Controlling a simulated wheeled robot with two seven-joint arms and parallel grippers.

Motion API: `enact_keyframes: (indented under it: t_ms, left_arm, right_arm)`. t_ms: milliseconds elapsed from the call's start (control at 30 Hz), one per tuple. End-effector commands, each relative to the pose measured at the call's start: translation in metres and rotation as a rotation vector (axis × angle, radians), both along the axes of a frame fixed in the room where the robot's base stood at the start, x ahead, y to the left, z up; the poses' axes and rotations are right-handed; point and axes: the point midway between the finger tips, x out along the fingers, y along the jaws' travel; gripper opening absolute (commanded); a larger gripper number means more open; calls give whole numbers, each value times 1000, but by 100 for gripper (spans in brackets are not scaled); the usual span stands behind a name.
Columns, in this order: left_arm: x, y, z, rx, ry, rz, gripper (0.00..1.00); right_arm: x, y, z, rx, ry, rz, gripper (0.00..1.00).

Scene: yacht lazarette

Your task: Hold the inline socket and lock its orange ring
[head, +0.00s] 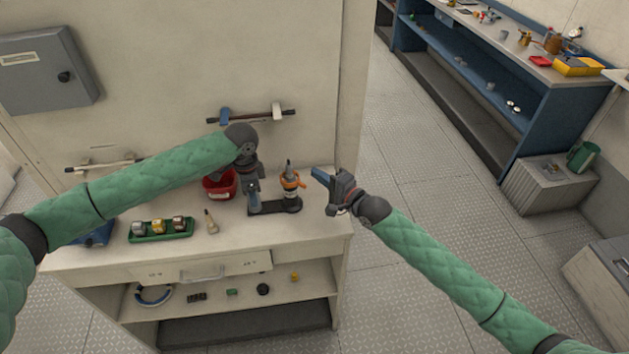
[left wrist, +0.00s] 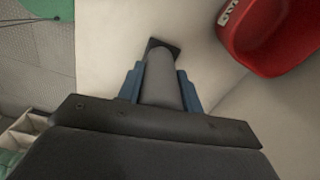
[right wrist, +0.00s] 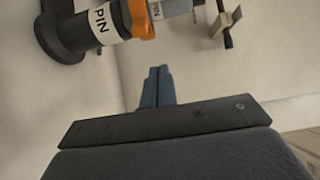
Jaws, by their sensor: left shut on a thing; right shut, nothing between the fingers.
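The inline socket (head: 291,196) stands upright on a black base (head: 275,208) on the cabinet top, with its orange ring (head: 292,182) around it and a grey part rising above. In the right wrist view the orange ring (right wrist: 139,18) is cut by the top edge, beside a white PIN label (right wrist: 101,26). My left gripper (head: 254,200) points down, shut on a dark grey post (left wrist: 161,80) at the left end of the base. My right gripper (head: 318,174) is shut and empty, to the right of the ring and apart from it.
A red bin (head: 219,186) is behind my left gripper. A green tray (head: 161,230) with several small parts and a tan cone-tipped item (head: 211,222) are to the left. A wall rail (head: 251,116) is above.

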Motion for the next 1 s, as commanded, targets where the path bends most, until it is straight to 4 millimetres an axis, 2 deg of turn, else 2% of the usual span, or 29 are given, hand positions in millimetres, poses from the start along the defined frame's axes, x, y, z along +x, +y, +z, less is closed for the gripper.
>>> enact_keyframes:
  t_ms: [67, 367, 733, 1000]
  left_arm:
    - [0, 0, 0, 0, 0, 0, 3]
    - [0, 0, 0, 0, 0, 0, 3]
    - [0, 0, 0, 0, 0, 0, 3]
    - [0, 0, 0, 0, 0, 0, 3]
  right_arm:
    - [7, -7, 0, -2, -1, -1, 0]
    - [-20, -20, -1, -1, 2, 0, 0]
    - [-64, -45, -1, -1, 2, 0, 0]
    - [-80, -54, 0, 0, 0, 0, 0]
